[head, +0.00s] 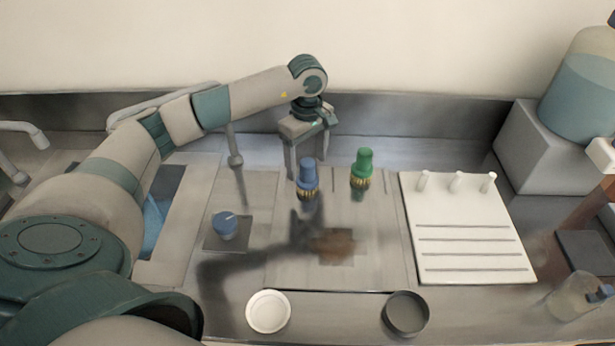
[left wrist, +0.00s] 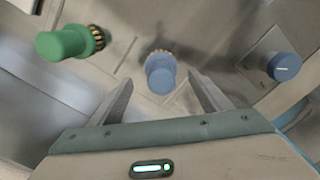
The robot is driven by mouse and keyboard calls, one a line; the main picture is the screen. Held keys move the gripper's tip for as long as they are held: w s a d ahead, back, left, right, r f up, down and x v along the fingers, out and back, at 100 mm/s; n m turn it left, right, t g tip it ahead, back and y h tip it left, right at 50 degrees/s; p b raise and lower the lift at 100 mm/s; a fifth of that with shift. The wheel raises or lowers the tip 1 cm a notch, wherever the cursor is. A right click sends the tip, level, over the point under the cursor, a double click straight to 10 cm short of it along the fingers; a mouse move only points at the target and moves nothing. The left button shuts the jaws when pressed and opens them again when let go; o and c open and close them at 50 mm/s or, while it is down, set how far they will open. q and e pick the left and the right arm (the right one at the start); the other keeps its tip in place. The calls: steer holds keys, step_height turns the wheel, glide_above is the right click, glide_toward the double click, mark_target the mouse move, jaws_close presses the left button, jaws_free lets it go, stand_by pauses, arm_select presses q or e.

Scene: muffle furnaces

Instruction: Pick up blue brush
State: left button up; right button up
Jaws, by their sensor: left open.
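The blue brush (head: 308,176) stands upright on the counter, blue handle up and tan bristles down. My left gripper (head: 305,172) is above and just behind it, pointing down with its fingers apart. In the left wrist view the blue brush (left wrist: 161,72) lies ahead of the gap between the open fingers of my left gripper (left wrist: 158,92). I cannot tell from these views whether either finger touches it. A green brush (head: 362,168) stands upright to the right of the blue one; it also shows in the left wrist view (left wrist: 68,42).
A blue-topped knob or container (head: 224,225) sits on a dark square at left. A white pegged rack (head: 466,240) lies at right. A white dish (head: 268,311) and a dark dish (head: 406,313) are at the front. A large bottle (head: 582,85) stands on a grey block at right.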

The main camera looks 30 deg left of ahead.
mark_target(308, 176)
arm_select(q)
steer(key=shift+s+d+f+p, duration=0.15)
steer(key=shift+f+p, duration=0.6)
steer(key=shift+p, duration=0.05)
step_height(308, 176, down, 3)
steer(key=shift+r+p, duration=0.1)
steer(key=shift+p, duration=0.65)
steer(key=shift+f, duration=0.45)
steer(key=c, duration=1.2)
steer(key=shift+r, duration=0.15)
